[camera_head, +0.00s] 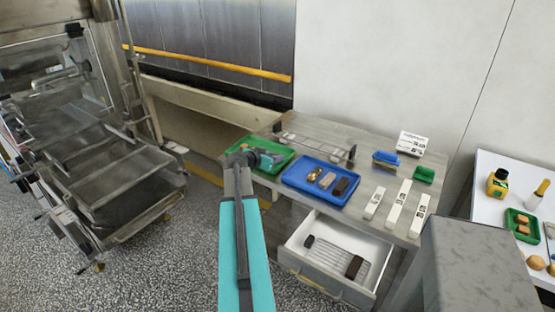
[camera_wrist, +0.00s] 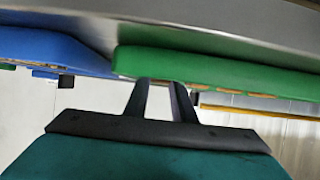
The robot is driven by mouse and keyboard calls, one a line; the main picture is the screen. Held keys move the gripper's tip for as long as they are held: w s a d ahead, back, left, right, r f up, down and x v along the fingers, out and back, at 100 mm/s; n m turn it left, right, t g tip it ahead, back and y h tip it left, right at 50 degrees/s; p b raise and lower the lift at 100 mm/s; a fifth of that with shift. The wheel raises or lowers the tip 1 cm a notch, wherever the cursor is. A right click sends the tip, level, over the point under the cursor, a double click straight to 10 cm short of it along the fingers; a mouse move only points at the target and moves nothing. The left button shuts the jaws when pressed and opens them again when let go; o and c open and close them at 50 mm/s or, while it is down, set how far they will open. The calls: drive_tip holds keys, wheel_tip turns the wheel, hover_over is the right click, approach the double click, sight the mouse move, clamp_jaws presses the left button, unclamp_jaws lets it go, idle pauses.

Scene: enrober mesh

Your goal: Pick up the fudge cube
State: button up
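My gripper (camera_head: 258,158) is over the green tray (camera_head: 235,148) at the left of the steel table in the head view. In the wrist view, its two dark fingers (camera_wrist: 161,84) stand apart with a pale gap between them and nothing seen held. Their tips overlap the edge of the green tray (camera_wrist: 220,72). Thin tan bits show along that edge. My gripper hides part of the green tray, and I cannot make out a fudge cube there. Brown and tan pieces lie in the blue tray (camera_head: 298,184), but I cannot tell whether one is the fudge cube.
An open drawer (camera_head: 296,240) below the table holds a rack and a dark block. White labelled strips (camera_head: 397,206) lie right of the blue tray. A grey block (camera_head: 475,265) stands at the front right. A side table (camera_head: 487,165) holds bottles and another green tray.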

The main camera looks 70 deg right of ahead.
drive_tip(key=shift+c, duration=0.6)
drive_tip(key=shift+r, duration=0.1)
drive_tip(key=shift+r+b, duration=0.7)
drive_tip(key=shift+r, duration=0.55)
drive_tip(key=s+a+b, duration=0.1)
drive_tip(key=s+a, duration=0.1)
drive_tip(key=s, duration=0.1)
drive_tip(key=s+a+r+b, duration=0.1)
drive_tip(key=s+a, duration=0.2)
drive_tip(key=s, duration=0.1)
drive_tip(key=s+a+r+b, duration=0.1)
drive_tip(key=s+a, duration=0.2)
drive_tip(key=shift+s+b, duration=0.3)
drive_tip(key=shift+s+f+b, duration=0.15)
drive_tip(key=shift+s+b, duration=0.1)
drive_tip(key=shift+b, duration=0.8)
drive_tip(key=b, duration=0.3)
drive_tip(key=shift+s+a, duration=0.2)
drive_tip(key=shift+s, duration=0.15)
drive_tip(key=shift+s+b, duration=0.1)
drive_tip(key=shift+b, duration=0.5)
drive_tip(key=shift+s+a+b, duration=0.2)
drive_tip(key=shift+a+b, duration=0.05)
drive_tip(key=shift+b, duration=0.95)
drive_tip(key=shift+s+a+b, duration=0.1)
drive_tip(key=shift+b, duration=0.25)
